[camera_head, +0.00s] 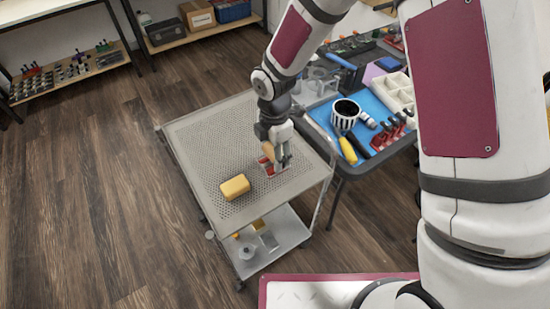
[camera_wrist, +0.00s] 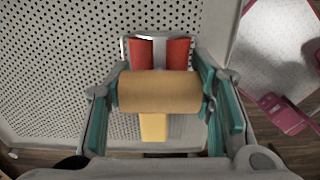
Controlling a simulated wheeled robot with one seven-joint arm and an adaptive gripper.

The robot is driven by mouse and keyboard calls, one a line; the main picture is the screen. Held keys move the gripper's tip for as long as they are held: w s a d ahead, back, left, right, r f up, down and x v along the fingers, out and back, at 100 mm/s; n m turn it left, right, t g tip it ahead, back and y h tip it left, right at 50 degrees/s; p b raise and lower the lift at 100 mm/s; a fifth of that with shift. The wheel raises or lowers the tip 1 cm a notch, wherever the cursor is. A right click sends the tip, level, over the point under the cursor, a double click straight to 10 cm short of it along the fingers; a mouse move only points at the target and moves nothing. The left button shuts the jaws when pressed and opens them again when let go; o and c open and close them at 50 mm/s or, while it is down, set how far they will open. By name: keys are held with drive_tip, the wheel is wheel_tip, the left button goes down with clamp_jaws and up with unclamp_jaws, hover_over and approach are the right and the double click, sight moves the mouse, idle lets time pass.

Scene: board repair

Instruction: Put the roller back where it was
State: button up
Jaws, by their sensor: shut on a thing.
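My gripper (camera_head: 279,156) is shut on the roller, a tan cylinder, above the right part of the perforated cart top (camera_head: 205,130). In the wrist view the roller (camera_wrist: 160,92) lies crosswise between the two fingers. A pale holder with two red blocks (camera_wrist: 160,54) shows just beyond the roller in that view. In the head view the red part (camera_head: 265,163) is beside and below my gripper. A yellow piece (camera_wrist: 153,127) shows below the roller in the wrist view; I cannot tell what it belongs to. Whether the roller touches the holder is unclear.
A yellow block (camera_head: 235,187) lies on the cart top near its front edge. A dark table with a blue mat (camera_head: 372,106), a striped cup (camera_head: 344,114) and several tools stands to the right. The cart's lower shelf (camera_head: 285,240) holds small items. The cart's left side is clear.

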drive_tip(key=shift+f, duration=1.35)
drive_tip(key=shift+f, duration=0.1)
drive_tip(key=shift+f, duration=0.2)
drive_tip(key=shift+s+d+f+b, duration=0.1)
drive_tip(key=shift+s+f+b, duration=0.05)
drive_tip(key=shift+f+b, duration=0.25)
drive_tip(key=c, duration=0.5)
drive_tip(key=o, duration=1.6)
drive_tip(key=shift+r, duration=0.1)
